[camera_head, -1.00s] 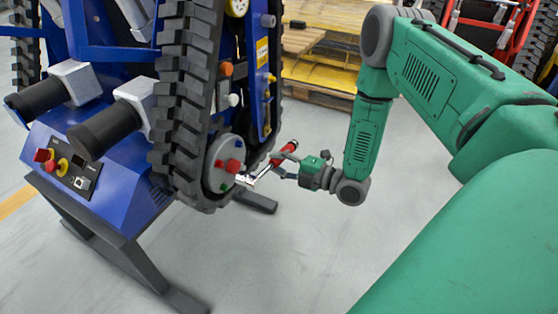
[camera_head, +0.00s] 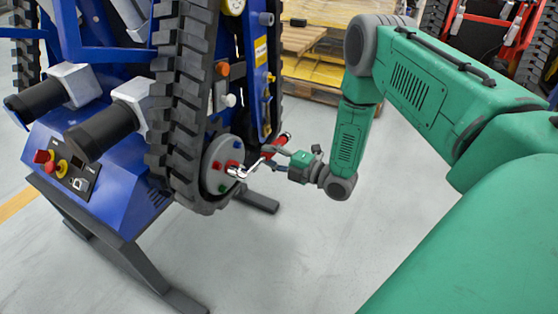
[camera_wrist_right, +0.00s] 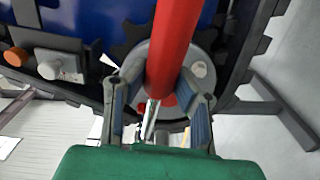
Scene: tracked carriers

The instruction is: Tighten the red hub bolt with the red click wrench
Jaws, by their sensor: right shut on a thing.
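The red click wrench (camera_head: 277,145) has a red handle and a silver head. My right gripper (camera_head: 274,158) is shut on its handle; the handle also crosses the right wrist view (camera_wrist_right: 173,50) between the two fingers. The wrench's silver head (camera_head: 237,172) is at the grey hub (camera_head: 214,180) in the head view, over or right beside the red hub bolt (camera_head: 232,164). I cannot tell whether the head is seated on the bolt. Green and blue bolts also sit on the hub. My left gripper is not in view.
The blue tracked carrier (camera_head: 110,200) stands on a dark frame, its black rubber track (camera_head: 178,110) close around the hub. Wooden pallets (camera_head: 310,60) lie behind. The grey floor (camera_head: 290,250) in front and to the right is clear.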

